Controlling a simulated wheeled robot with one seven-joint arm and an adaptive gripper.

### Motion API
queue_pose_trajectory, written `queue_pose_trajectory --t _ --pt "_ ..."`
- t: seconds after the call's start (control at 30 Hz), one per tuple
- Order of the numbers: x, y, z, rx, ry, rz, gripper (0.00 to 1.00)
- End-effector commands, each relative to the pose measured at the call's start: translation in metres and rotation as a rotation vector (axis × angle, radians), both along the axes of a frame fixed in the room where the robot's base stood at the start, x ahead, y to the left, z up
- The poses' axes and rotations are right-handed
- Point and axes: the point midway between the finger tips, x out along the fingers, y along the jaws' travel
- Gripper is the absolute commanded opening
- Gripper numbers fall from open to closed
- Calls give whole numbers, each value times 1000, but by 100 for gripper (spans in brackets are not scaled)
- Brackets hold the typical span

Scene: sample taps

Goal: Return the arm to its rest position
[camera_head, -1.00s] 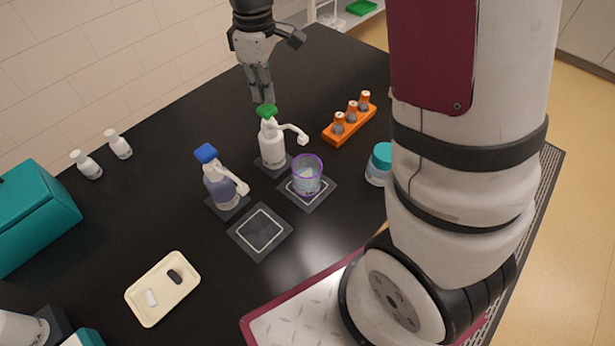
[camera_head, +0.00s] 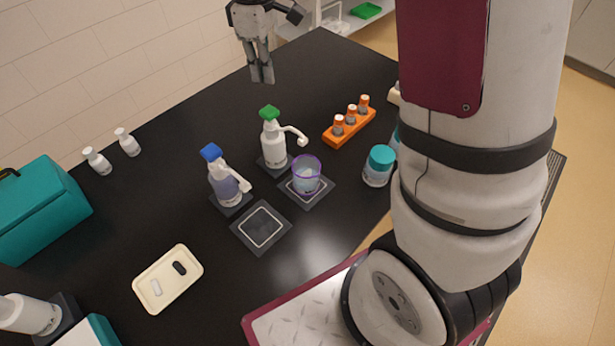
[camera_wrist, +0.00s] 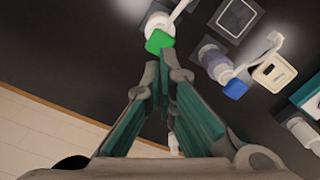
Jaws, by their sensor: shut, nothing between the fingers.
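My gripper (camera_head: 262,74) hangs fingers down above the far part of the black bench, behind the green-capped dispenser (camera_head: 273,145). Its fingers are together with nothing between them. In the wrist view my gripper (camera_wrist: 162,85) points toward the green cap (camera_wrist: 159,41), apart from it as far as I can tell. The blue-capped dispenser (camera_head: 226,185) stands to the left on a dark pad. A purple-rimmed clear cup (camera_head: 306,178) stands on a pad beside the green-capped dispenser.
An orange rack (camera_head: 349,128) with capped vials and a teal-lidded jar (camera_head: 378,166) stand to the right. An empty square pad (camera_head: 261,227), a cream tray (camera_head: 167,279), two small white bottles and a teal box (camera_head: 42,210) are leftward. The bench's far end is clear.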

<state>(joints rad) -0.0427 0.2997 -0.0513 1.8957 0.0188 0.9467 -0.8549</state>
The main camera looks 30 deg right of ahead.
Motion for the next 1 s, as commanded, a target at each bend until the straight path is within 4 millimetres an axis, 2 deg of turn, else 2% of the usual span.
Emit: queue_pose_trajectory --t 0.37,0.47,0.57,0.8,1.0 --pt "0 0 0 0 0 0 0" --pt "-8 0 14 3 -24 -33 0" --pt "-26 0 37 9 -66 -99 0" --pt "-87 0 91 42 -191 -314 0" --pt "-141 0 118 86 -290 -493 0"
